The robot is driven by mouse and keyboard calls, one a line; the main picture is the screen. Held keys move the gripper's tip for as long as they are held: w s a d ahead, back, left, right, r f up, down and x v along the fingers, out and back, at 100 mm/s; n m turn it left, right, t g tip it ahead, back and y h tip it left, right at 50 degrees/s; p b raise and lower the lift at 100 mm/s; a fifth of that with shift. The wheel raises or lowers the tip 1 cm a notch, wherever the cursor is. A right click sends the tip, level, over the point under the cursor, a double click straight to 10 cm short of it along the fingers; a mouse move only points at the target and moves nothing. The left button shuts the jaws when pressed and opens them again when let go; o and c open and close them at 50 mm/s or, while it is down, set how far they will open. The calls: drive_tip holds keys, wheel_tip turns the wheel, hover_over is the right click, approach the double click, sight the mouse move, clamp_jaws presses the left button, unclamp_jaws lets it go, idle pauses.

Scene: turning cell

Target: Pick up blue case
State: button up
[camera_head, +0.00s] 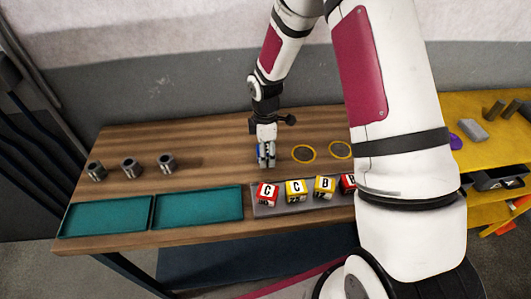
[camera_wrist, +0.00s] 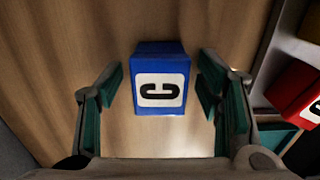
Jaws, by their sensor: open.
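The blue case (camera_wrist: 160,62) is a small block with a black C on a white label. It stands on the wooden table between the open fingers of my gripper (camera_wrist: 160,100) in the wrist view, with a gap showing on each side. In the head view my gripper (camera_head: 266,156) points down over the table, behind the row of lettered blocks. Only a bit of blue shows at its fingers there, so most of the case is hidden.
A grey tray (camera_head: 290,209) holds red and yellow lettered blocks near the front edge. Two teal trays (camera_head: 105,216) (camera_head: 198,206) lie at front left, with several metal cylinders (camera_head: 130,168) behind them. Two yellow rings (camera_head: 303,154) mark the table right of my gripper. A yellow bench (camera_head: 470,105) stands at right.

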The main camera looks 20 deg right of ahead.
drive_tip(key=c, duration=1.3)
drive_tip(key=shift+c, duration=0.2)
drive_tip(key=shift+r, duration=0.1)
